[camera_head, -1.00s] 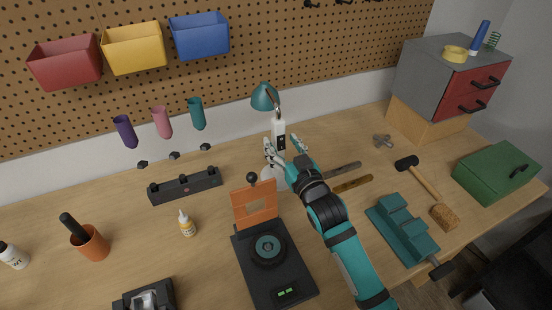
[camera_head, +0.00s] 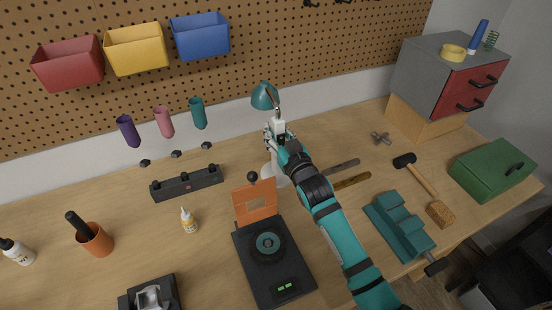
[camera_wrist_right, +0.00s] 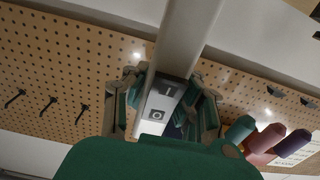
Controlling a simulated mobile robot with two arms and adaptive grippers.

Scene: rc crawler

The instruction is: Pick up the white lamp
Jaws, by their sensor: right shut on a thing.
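The lamp has a teal shade and a white body (camera_head: 279,126), with its white round base partly hidden behind my right arm. It stands upright on the bench near the pegboard wall. My right gripper (camera_head: 278,137) is shut on the lamp's white body. In the right wrist view, the white lamp post (camera_wrist_right: 186,40) with its switch panel sits between the two fingers. My left gripper is not in view.
A black device with an orange flap (camera_head: 254,202) stands close left of my right arm. A black rail (camera_head: 187,184) and a glue bottle (camera_head: 188,221) lie farther left. A teal vise (camera_head: 400,226), a hammer (camera_head: 424,178) and a green box (camera_head: 492,168) are to the right.

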